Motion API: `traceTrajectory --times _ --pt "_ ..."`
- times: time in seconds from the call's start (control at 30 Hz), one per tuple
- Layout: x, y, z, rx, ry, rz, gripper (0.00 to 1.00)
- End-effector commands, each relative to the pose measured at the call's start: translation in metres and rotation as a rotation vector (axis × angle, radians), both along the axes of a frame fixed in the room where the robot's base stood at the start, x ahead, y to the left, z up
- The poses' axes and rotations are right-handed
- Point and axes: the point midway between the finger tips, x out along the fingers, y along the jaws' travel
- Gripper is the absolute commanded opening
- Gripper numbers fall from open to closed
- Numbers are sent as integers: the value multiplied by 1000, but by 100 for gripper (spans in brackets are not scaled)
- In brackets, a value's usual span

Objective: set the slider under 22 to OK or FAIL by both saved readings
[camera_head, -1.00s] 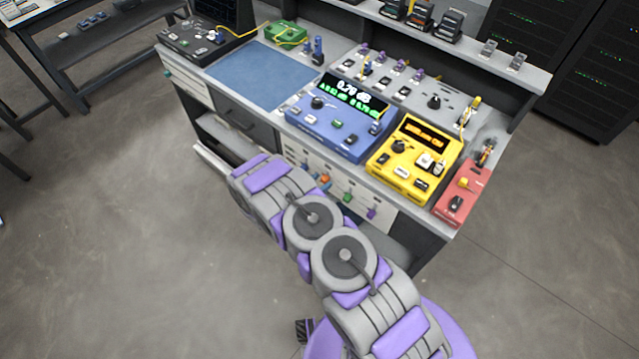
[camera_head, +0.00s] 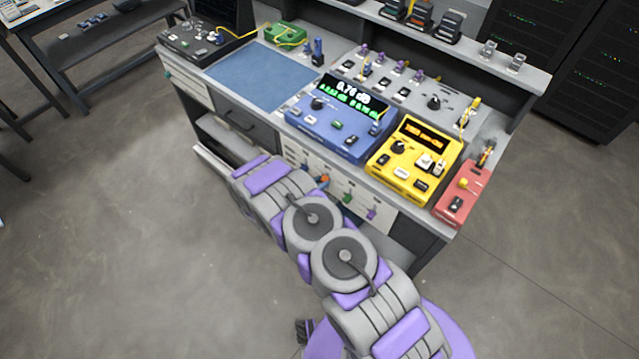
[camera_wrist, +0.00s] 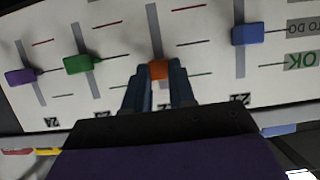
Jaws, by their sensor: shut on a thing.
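The slider board (camera_head: 386,219) is on the bench front; the wrist view shows it upside down. My gripper (camera_wrist: 160,78) is shut on the orange slider knob (camera_wrist: 159,69), in the column that seems labelled 22 (camera_wrist: 165,108). The knob stands past its middle line, close to the line level with OK (camera_wrist: 300,60). The blue (camera_wrist: 247,35), green (camera_wrist: 78,64) and purple (camera_wrist: 21,76) knobs stand at their middle lines, level with TO DO (camera_wrist: 305,25). The blue meter (camera_head: 333,133) reads about 0.76 dB, with two smaller green readings too small to read surely.
A yellow device (camera_head: 410,165) and a red box (camera_head: 462,200) stand right of the blue meter. A blue mat (camera_head: 262,75) lies left of it. Open drawers or shelves (camera_head: 225,135) are below the bench top. The floor (camera_head: 150,240) at left is clear.

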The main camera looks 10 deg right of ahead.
Motion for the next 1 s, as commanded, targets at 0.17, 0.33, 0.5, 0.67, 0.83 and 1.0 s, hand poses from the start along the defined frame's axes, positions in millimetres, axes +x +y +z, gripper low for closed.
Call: traceTrajectory --times 0.17,0.33,0.5,0.67,0.83,1.0 --pt "1 1 1 0 -2 4 0" --pt "2 2 15 0 -3 3 0" --pt "2 1 24 -1 -3 4 0" --pt "2 1 24 -1 -6 4 0" --pt "2 1 23 -2 -6 3 37" --pt "1 1 22 -1 -4 2 51"
